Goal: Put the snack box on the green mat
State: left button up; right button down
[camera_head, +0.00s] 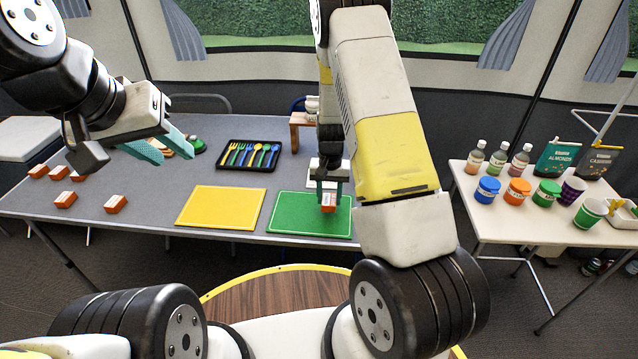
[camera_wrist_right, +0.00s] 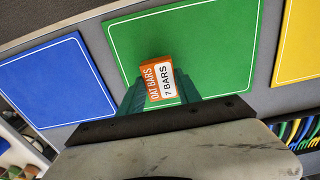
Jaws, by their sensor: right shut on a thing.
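The snack box (camera_wrist_right: 157,82) is a small orange box with a white label reading "OAT BARS 7 BARS". My right gripper (camera_head: 329,194) is shut on it, and in the head view the box (camera_head: 328,203) shows between the fingertips over the green mat (camera_head: 290,215). The green mat also shows in the right wrist view (camera_wrist_right: 215,50), behind the box. I cannot tell whether the box touches the mat.
A yellow mat (camera_head: 221,208) lies left of the green mat. Several orange boxes (camera_head: 115,204) sit at the table's left. A black cutlery tray (camera_head: 249,155) lies behind the mats. A blue mat (camera_wrist_right: 55,80) shows in the wrist view. A side table (camera_head: 520,222) at right holds jars, bottles and cups.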

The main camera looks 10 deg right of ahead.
aim_at(328, 200)
jog(key=shift+a+f, duration=0.15)
jog(key=shift+f, duration=1.3)
jog(key=shift+f, duration=0.15)
jog(key=c, duration=0.8)
grip_release()
jog(key=shift+c, duration=0.2)
